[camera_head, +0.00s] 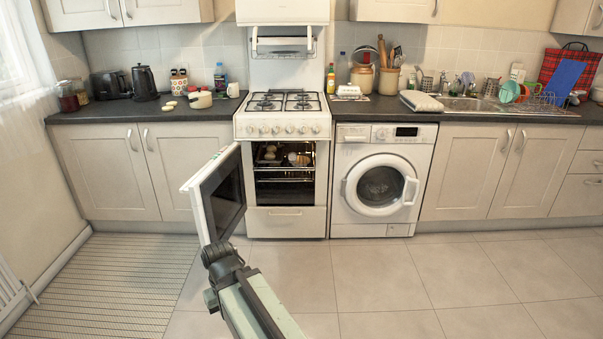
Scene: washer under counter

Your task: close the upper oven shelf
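The white cooker (285,222) stands between the counters, and its oven door (215,193) is swung wide open to the left. Inside the oven, the upper shelf (284,168) is a wire rack with small pale food items (297,158) and a dark item on it. I cannot tell how far the shelf is pulled out. A lower part of the oven interior shows dark below it. My gripper (213,246) is at the lower edge of the open door, in front and left of the oven opening. Its fingers are too small and dark to tell whether they touch the door.
The front-loading washing machine (381,184) stands right of the cooker with its round door shut. Base cupboards (106,174) line the left. A striped mat (105,285) lies on the left floor. The tiled floor (430,285) ahead is clear.

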